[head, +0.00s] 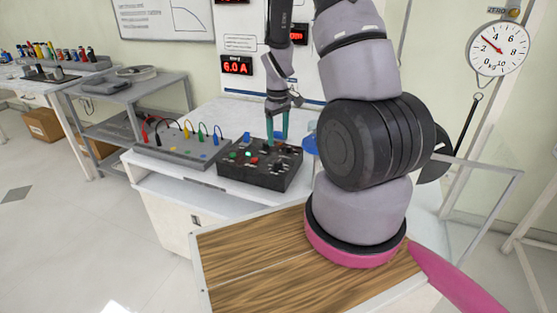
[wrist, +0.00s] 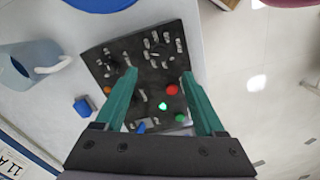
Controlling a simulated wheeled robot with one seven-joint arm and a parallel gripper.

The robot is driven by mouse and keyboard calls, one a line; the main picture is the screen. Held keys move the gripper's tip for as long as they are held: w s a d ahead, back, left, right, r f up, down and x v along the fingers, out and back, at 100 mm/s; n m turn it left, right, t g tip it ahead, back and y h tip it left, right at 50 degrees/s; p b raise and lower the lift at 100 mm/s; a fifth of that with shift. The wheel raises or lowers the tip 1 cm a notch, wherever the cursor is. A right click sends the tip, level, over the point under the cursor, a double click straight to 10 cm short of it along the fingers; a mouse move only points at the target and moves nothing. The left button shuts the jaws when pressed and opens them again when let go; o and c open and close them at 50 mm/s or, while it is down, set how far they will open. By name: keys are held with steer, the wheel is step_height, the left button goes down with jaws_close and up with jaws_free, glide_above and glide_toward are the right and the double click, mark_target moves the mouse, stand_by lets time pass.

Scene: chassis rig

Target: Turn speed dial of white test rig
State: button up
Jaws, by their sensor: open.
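A black control box (head: 258,172) with knobs and coloured buttons lies on a white bench (head: 215,118). In the wrist view the box (wrist: 127,50) carries a dark dial ringed by white marks (wrist: 155,48) and another dark knob (wrist: 110,65). I cannot read which one is the speed dial. My gripper (head: 277,137) is above the back part of the box, fingers pointing down. In the wrist view its two teal fingers (wrist: 160,72) are apart with nothing between them. They reach over the panel; whether they touch it I cannot tell.
Red (wrist: 172,89) and lit green (wrist: 162,106) buttons sit near the fingers. A blue jug (wrist: 30,65) and a small blue block (wrist: 82,107) stand beside the box. A grey panel with cables (head: 180,143) lies to its left. My arm hides the bench's right part.

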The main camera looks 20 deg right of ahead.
mark_target(278, 161)
step_height(278, 161, down, 10)
steer(key=shift+f, duration=0.1)
stand_by(0.4)
jaws_close()
